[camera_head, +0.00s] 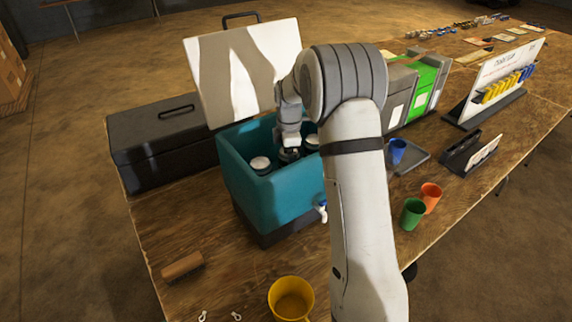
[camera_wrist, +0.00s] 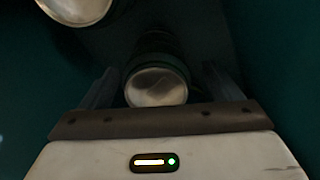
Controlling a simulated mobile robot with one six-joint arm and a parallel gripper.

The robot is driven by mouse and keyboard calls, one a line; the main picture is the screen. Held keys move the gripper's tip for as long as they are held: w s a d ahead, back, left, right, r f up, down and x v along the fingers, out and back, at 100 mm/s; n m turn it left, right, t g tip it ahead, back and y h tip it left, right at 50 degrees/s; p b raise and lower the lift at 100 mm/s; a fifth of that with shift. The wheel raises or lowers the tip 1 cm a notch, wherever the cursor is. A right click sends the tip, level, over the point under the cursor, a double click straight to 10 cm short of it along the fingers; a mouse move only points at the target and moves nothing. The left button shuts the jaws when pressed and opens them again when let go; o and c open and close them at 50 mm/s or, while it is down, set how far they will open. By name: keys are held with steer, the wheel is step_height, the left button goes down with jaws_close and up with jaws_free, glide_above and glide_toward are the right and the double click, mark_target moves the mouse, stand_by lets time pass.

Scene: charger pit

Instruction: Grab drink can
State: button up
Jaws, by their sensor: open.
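Several dark drink cans with pale tops stand inside a teal cooler box (camera_head: 262,192) with its white lid (camera_head: 240,75) raised. One drink can (camera_head: 261,164) stands at the left of the cooler, and its top also shows at the upper left of the wrist view (camera_wrist: 76,8). My gripper (camera_head: 290,155) reaches down into the cooler. In the wrist view my gripper (camera_wrist: 165,85) is open, with its fingers on either side of another drink can (camera_wrist: 157,87). Whether the fingers touch this can is unclear in the dark. My arm hides part of the cooler's right side.
A black toolbox (camera_head: 160,135) stands left of the cooler. A yellow cup (camera_head: 291,300) and a brown cylinder (camera_head: 182,266) are in front. Green (camera_head: 412,213), orange (camera_head: 431,197) and blue cups (camera_head: 397,151) stand to the right. The cooler walls closely surround my gripper.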

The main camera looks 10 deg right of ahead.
step_height(320, 180, down, 2)
steer(key=shift+f, duration=0.1)
steer(key=c, duration=1.2)
steer(key=shift+c, duration=0.6)
